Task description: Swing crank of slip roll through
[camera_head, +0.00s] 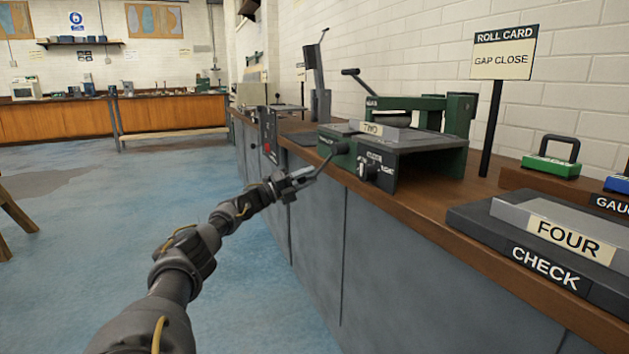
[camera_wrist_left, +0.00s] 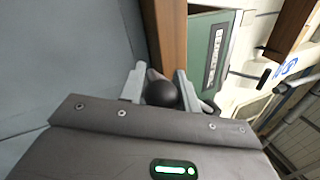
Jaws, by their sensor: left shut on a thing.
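The slip roll (camera_head: 430,140) is a green and dark grey machine on the wooden bench top. Its crank (camera_head: 325,160) sticks out at the machine's front left corner, angled down and left past the bench edge. My left gripper (camera_head: 299,178) is at the crank's outer end, in front of the cabinet. In the left wrist view, a dark round crank knob (camera_wrist_left: 161,93) sits between the two pale fingers, and the gripper is shut on it. The fingers partly hide the crank end in the head view. My right gripper is not in view.
A grey piece marked TWO (camera_head: 372,130) lies on the machine. A ROLL CARD sign (camera_head: 503,53) reads GAP CLOSE. A FOUR plate (camera_head: 560,237) rests on the CHECK base (camera_head: 480,217) at right. Cabinet fronts (camera_head: 400,270) run below the bench edge; the blue floor (camera_head: 110,220) is open at left.

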